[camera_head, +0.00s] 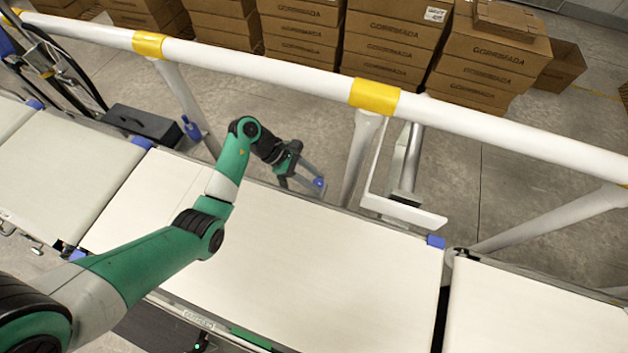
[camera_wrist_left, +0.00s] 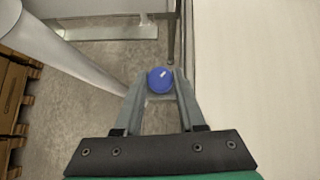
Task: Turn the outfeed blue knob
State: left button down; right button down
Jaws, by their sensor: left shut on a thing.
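A round blue knob (camera_head: 319,182) is beside the far edge of the middle belt (camera_head: 300,245). In the left wrist view the blue knob (camera_wrist_left: 160,80) shows a small white mark pointing up and slightly right. My left gripper (camera_head: 315,185) reaches over the belt from the left, and its fingertips (camera_wrist_left: 160,88) are shut on the knob, one on each side. The knob's mount is mostly hidden by the fingers. My right gripper is in neither view.
A white rail (camera_head: 260,68) with yellow bands runs behind the belt on slanted posts. A white bracket (camera_head: 402,212) stands right of the knob. Another blue knob (camera_head: 190,128) is farther left, near a dark box (camera_head: 142,123). Stacked cartons (camera_head: 390,45) stand beyond the rail.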

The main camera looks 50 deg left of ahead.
pick_arm(q)
jog(key=shift+m+g+h+b, duration=0.3)
jog(key=shift+m+b, duration=0.15)
jog(key=shift+m, duration=0.15)
jog(key=c, duration=0.5)
grip_release()
jog(key=shift+w, duration=0.1)
jog(key=p+v, duration=0.3)
jog(key=v, duration=0.8)
jog(key=shift+a+r+p, duration=0.2)
jog(key=shift+r+p, duration=0.05)
jog(key=shift+p, duration=0.1)
